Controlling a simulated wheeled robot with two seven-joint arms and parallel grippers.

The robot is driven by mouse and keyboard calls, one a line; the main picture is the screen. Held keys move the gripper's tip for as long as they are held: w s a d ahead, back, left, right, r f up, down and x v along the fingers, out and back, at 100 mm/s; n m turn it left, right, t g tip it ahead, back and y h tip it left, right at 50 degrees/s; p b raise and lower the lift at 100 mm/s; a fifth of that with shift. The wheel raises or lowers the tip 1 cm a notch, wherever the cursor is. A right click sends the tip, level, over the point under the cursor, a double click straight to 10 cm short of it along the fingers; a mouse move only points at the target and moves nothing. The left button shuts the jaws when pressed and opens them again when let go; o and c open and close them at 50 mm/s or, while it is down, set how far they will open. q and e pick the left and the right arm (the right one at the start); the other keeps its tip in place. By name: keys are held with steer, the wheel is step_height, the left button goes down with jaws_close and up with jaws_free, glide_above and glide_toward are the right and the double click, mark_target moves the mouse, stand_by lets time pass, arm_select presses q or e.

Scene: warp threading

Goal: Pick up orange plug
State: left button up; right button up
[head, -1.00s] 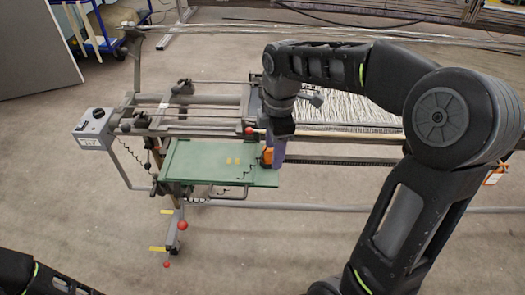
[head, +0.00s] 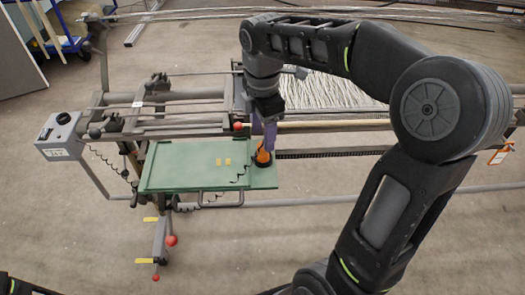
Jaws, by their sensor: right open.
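The orange plug (head: 262,156) stands on the right part of the green tray (head: 188,178), on a dark round base. My right gripper (head: 264,143) points down over it, with its purple fingers around or right beside the plug's upper part. The gripper is open, and the fingers partly hide the plug. I cannot tell whether the fingers touch it. My left gripper is out of view; only a piece of my left arm shows at the bottom left corner.
A grey control box (head: 60,135) stands at left. White warp threads (head: 335,92) stretch behind my right gripper.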

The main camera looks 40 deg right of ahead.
mark_target(263, 152)
steer(key=shift+f, duration=0.25)
steer(key=shift+d+f, duration=0.1)
steer(key=shift+f, duration=2.55)
